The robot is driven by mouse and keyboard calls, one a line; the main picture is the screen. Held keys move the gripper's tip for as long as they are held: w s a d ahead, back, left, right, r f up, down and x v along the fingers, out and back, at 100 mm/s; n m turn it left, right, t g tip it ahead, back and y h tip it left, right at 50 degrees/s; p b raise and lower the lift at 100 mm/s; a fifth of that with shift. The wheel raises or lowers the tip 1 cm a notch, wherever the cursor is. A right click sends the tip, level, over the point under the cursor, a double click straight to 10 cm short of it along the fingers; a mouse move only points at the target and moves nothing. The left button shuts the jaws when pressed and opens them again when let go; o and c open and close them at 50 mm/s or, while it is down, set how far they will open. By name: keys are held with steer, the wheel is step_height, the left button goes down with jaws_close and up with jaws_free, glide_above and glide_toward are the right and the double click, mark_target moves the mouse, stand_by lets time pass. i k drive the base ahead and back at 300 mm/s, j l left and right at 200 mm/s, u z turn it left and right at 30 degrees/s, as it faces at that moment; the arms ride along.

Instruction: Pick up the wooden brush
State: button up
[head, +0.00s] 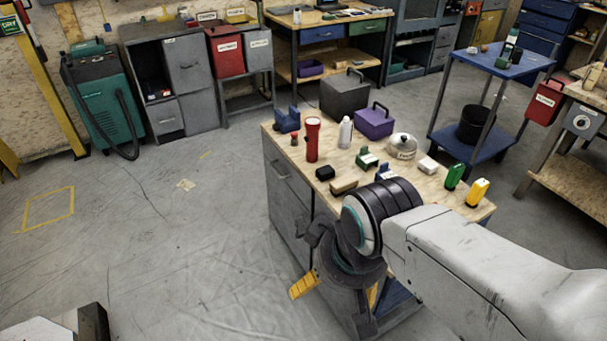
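A small tan, wooden-looking block with a dark end (343,186), which looks like the wooden brush, lies on the workbench top near its front left edge. My arm's wrist partly covers the bench just right of it. My gripper (338,290) hangs lower in the picture, in front of the bench, apart from the brush. Its two yellow fingertips are spread, and the right one is mostly hidden behind my gripper's body. Nothing shows between them.
The workbench (283,148) also holds a black block (325,173), a red flashlight (312,139), a white bottle (345,132), a kettle-like pot (402,146), and green (454,177) and yellow (477,192) items.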

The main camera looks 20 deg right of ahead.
mark_target(338, 188)
steer(key=i+j+z, duration=0.15)
steer(key=i+j, duration=0.35)
steer(key=i, duration=0.2)
steer(key=i+j+z, duration=0.1)
steer(key=i+j, duration=0.5)
steer(key=i+l+z, duration=0.1)
steer(key=i, duration=0.7)
